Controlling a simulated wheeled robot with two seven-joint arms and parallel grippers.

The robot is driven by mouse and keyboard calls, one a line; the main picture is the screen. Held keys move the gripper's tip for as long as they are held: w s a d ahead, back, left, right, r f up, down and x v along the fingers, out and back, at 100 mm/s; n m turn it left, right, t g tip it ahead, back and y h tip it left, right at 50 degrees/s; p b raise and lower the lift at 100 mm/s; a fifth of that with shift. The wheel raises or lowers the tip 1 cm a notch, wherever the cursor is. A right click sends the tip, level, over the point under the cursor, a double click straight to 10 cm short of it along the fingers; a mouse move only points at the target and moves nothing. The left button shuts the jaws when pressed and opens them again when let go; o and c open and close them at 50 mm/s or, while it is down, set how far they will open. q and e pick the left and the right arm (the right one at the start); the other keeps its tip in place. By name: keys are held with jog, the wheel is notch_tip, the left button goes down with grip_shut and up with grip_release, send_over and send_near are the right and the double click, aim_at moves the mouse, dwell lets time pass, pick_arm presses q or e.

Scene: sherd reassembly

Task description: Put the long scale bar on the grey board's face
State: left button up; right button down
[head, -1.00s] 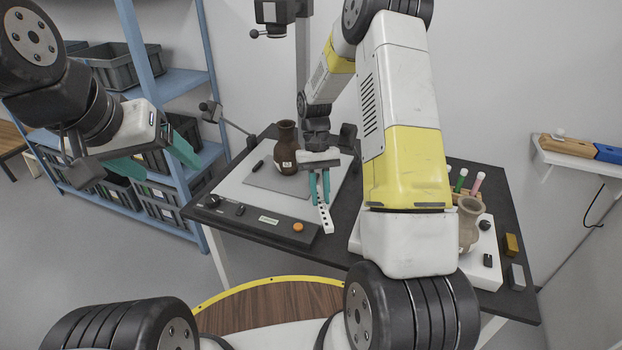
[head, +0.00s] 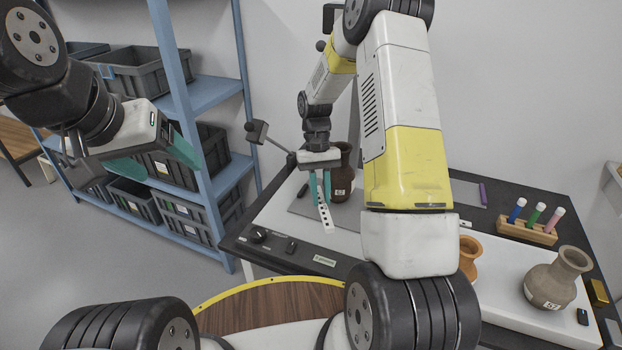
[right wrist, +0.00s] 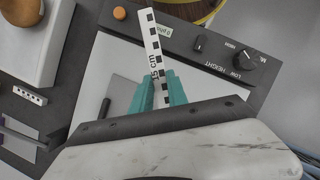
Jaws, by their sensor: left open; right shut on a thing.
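The long scale bar (head: 324,214), white with black squares, hangs from my right gripper (head: 320,198), which is shut on its upper end. The grey board (head: 303,207) lies on the white surface of the table stand, partly hidden by the gripper and a dark brown vase (head: 342,182). Part of the board (right wrist: 122,92) shows beside the fingers; I cannot tell the gap between bar and board. My left gripper (head: 168,170) is open and empty before the shelf.
A control panel (head: 290,246) edges the stand. At the right are an orange pot (head: 468,255), a tan vase (head: 553,283) and a rack of coloured tubes (head: 527,230). A short scale bar (right wrist: 29,95) lies on the dark table. A blue shelf (head: 205,130) with crates stands left.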

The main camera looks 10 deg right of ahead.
aim_at(318, 216)
jog(key=shift+w+a, duration=0.2)
jog(key=shift+w, duration=0.15)
jog(key=shift+w+d+f+n+h, duration=0.1)
jog(key=shift+d+n+h, duration=0.1)
jog(key=shift+n, duration=0.35)
jog(key=shift+d+f+n+h, duration=0.1)
jog(key=shift+n+h, duration=0.1)
jog(key=shift+n, duration=0.35)
jog(key=n, duration=0.1)
jog(key=w+n+t+h, duration=0.1)
jog(key=n, duration=0.1)
jog(key=shift+w+f+n, duration=0.15)
jog(key=shift+w+n, duration=0.15)
jog(key=w+n, duration=0.1)
jog(key=n+h, duration=0.1)
jog(key=n, duration=0.1)
jog(key=w+n+t+h, duration=0.1)
jog(key=n, duration=0.1)
jog(key=shift+w+d+f, duration=0.15)
jog(key=shift+w+f, duration=0.1)
jog(key=shift+w, duration=0.1)
jog(key=shift+f, duration=4.25)
jog(key=c, duration=0.7)
grip_release()
jog(key=shift+c, duration=0.2)
